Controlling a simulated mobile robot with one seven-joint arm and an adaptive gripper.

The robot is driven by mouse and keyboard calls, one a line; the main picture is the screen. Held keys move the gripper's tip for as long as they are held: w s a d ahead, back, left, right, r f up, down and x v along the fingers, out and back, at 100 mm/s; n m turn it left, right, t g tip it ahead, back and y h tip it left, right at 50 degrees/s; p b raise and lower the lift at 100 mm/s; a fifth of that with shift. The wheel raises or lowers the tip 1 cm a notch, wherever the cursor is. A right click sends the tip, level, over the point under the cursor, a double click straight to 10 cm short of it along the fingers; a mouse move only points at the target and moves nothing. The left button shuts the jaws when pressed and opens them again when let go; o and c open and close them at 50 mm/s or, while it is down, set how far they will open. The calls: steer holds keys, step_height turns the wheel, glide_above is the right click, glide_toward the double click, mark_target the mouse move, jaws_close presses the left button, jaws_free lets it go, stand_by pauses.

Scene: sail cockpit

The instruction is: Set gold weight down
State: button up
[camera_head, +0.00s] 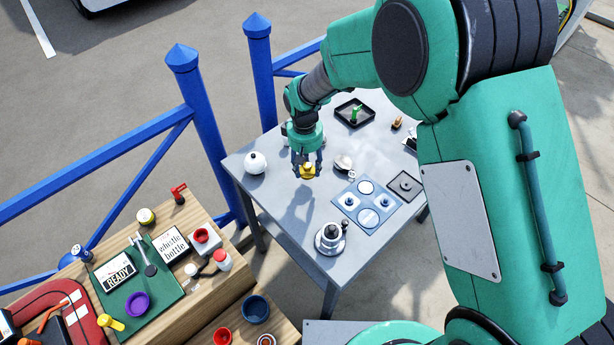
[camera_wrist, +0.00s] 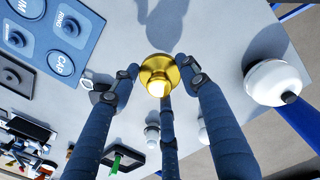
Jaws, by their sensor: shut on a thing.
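The gold weight (camera_head: 308,171) is held between the fingertips of my gripper (camera_head: 305,168), above the grey table (camera_head: 282,217). In the wrist view the gold weight (camera_wrist: 159,75) is round with a bright knob, and the fingers of my gripper (camera_wrist: 160,80) close around it from both sides and below. A shadow of the gripper falls on the bare tabletop, apart from the weight, so it appears to be off the table. The exact height cannot be told.
A white round pot (camera_head: 255,163) stands at the table's left edge. A blue mat (camera_head: 366,204) with labelled circles and small parts lies right of the gripper. A silver piece (camera_head: 330,238) stands at the front. A black tray (camera_head: 355,113) is behind. The table's left-front area is clear.

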mark_target(307, 175)
stand_by(0.3)
steer(key=shift+f+b, duration=0.5)
steer(key=shift+f, duration=1.95)
steer(key=shift+f, duration=0.1)
steer(key=o, duration=1.5)
steer(key=r+p, duration=0.1)
steer(key=r, duration=0.5)
steer(key=r+p, duration=0.1)
steer(key=r, duration=0.5)
steer(key=shift+s+a+r, duration=0.1)
steer(key=shift+s+a, duration=0.05)
steer(key=shift+a, duration=0.05)
